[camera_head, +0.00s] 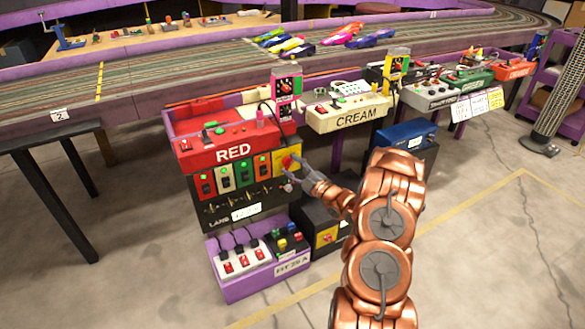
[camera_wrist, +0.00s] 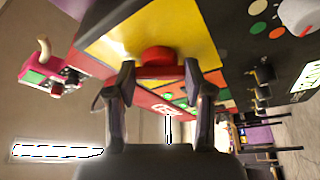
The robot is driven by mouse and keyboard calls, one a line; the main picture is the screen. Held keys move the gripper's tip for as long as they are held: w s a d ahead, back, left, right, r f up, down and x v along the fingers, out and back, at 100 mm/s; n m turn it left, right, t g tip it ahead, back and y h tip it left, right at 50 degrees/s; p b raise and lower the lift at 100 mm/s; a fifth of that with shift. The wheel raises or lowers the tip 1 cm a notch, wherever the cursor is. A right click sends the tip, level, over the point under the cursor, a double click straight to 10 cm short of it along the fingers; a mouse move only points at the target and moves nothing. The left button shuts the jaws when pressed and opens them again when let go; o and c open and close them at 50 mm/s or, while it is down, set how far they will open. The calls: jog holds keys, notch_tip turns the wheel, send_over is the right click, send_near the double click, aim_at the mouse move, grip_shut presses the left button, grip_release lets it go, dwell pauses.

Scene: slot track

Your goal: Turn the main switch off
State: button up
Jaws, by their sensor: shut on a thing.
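The main switch (camera_head: 289,161) is a red knob on a yellow plate at the right end of the panel under the red "RED" box (camera_head: 228,143). In the wrist view the red knob (camera_wrist: 158,56) stands out from the yellow plate (camera_wrist: 112,43), with a red handle bar across it. My gripper (camera_head: 298,174) reaches the plate from the right. In the wrist view my gripper's fingers (camera_wrist: 158,76) sit on either side of the handle and are shut on it. The fingers partly hide the handle's ends, and its exact angle is hard to tell.
Left of the plate is a row of coloured rocker switches with green lights (camera_head: 228,179). Below stands a purple box of plugs (camera_head: 236,285) and a black box with another red-on-yellow switch (camera_head: 327,236). The cream box (camera_head: 345,114) is to the right.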

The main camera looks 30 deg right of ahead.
jog(key=n+g+b, duration=0.1)
jog(key=n+b, duration=0.3)
jog(key=b, duration=0.1)
jog(key=n+g+h+b, duration=0.1)
jog(key=n+g+b, duration=0.1)
jog(key=n+b, duration=0.3)
jog(key=n+g+h+b, duration=0.1)
jog(key=n+g+b, duration=0.1)
jog(key=n+b, duration=0.2)
jog(key=shift+r+n+b, duration=0.25)
jog(key=shift+n+b, duration=0.15)
jog(key=shift+b, duration=0.85)
jog(key=shift+a, duration=0.1)
jog(key=o, duration=1.2)
jog(key=shift+c, duration=0.2)
jog(key=shift+r, duration=0.1)
jog(key=v, duration=1.2)
jog(key=shift+a, duration=0.1)
